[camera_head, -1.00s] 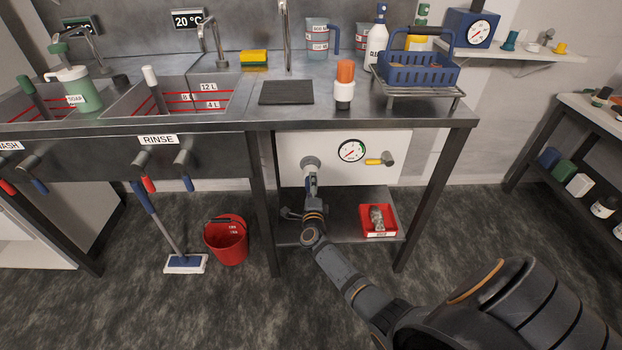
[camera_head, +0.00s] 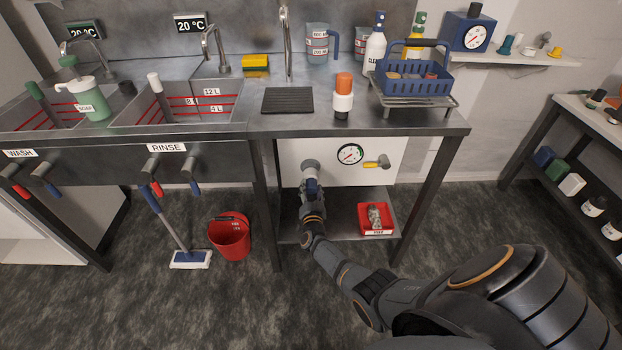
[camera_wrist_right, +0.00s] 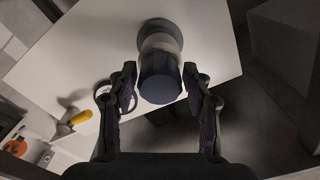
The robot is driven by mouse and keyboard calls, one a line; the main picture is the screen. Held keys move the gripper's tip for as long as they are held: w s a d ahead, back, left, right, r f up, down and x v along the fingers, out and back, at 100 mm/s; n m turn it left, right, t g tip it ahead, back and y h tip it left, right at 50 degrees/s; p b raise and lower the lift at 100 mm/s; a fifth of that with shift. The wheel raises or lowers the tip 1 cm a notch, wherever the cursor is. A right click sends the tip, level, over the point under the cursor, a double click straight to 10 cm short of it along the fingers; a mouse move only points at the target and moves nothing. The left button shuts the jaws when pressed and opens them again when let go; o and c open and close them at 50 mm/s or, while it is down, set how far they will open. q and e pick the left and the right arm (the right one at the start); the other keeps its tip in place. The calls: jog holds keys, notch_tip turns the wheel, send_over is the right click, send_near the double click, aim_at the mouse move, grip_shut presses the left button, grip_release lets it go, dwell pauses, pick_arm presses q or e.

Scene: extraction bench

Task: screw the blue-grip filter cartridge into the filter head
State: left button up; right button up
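The filter head (camera_head: 309,165) is a round grey fitting on the white panel under the bench. The blue-grip filter cartridge (camera_head: 312,184) sits right below it, end to end with it as far as I can tell. In the right wrist view the cartridge's dark blue grip (camera_wrist_right: 160,78) lies between my fingers, with a paler collar above it. My right gripper (camera_wrist_right: 161,82) is open around the grip, with narrow gaps on both sides. In the head view, my right gripper (camera_head: 312,197) is partly hidden by its own wrist. My left gripper is out of view.
A pressure gauge (camera_head: 350,154) and a yellow-handled valve (camera_head: 377,162) are right of the filter head. A red tray (camera_head: 376,231) with a grey object stands on the lower shelf. An orange-topped white cartridge (camera_head: 343,97) stands on the bench. A red bucket (camera_head: 229,238) is on the floor.

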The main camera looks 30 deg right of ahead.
jog(key=c, duration=0.8)
jog(key=m, duration=0.1)
jog(key=m+b, duration=0.1)
jog(key=m, duration=0.1)
jog(key=shift+f, duration=0.25)
jog(key=shift+c, duration=0.2)
jog(key=o, duration=0.9)
jog(key=shift+r+m, duration=0.25)
jog(key=shift+m, duration=0.15)
jog(key=o, duration=0.4)
jog(key=shift+o, duration=0.2)
jog(key=v, duration=1.2)
jog(key=shift+d, duration=0.1)
